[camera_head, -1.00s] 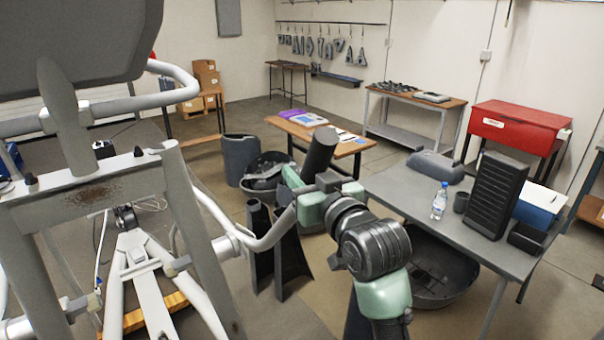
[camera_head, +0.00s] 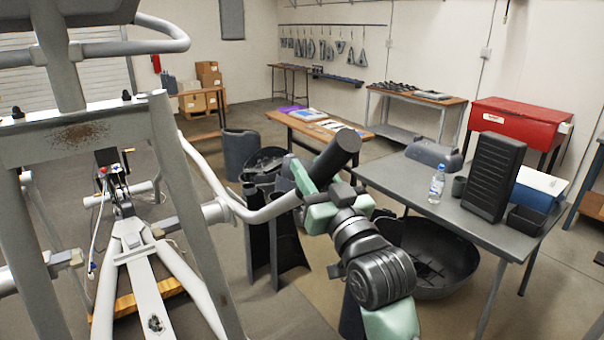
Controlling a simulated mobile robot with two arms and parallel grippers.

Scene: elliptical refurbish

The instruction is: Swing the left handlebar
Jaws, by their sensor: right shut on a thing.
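The grey elliptical frame (camera_head: 165,175) fills the left of the head view. One swinging handlebar (camera_head: 268,212) curves from the frame toward the picture's middle and ends in a thick dark grip (camera_head: 338,152). I take it as the left handlebar, as the machine seems to face me. My right gripper (camera_head: 312,203), green and black, is shut on this bar just below the dark grip. Its fingertips are partly hidden by the bar and the wrist. My left gripper is not in view.
A grey table (camera_head: 468,222) with a bottle (camera_head: 437,184) and dark boxes stands to the right, close to my right arm. A black tub (camera_head: 440,262) lies beneath it. Dark upright panels (camera_head: 272,245) stand behind the handlebar. Free floor shows at front centre.

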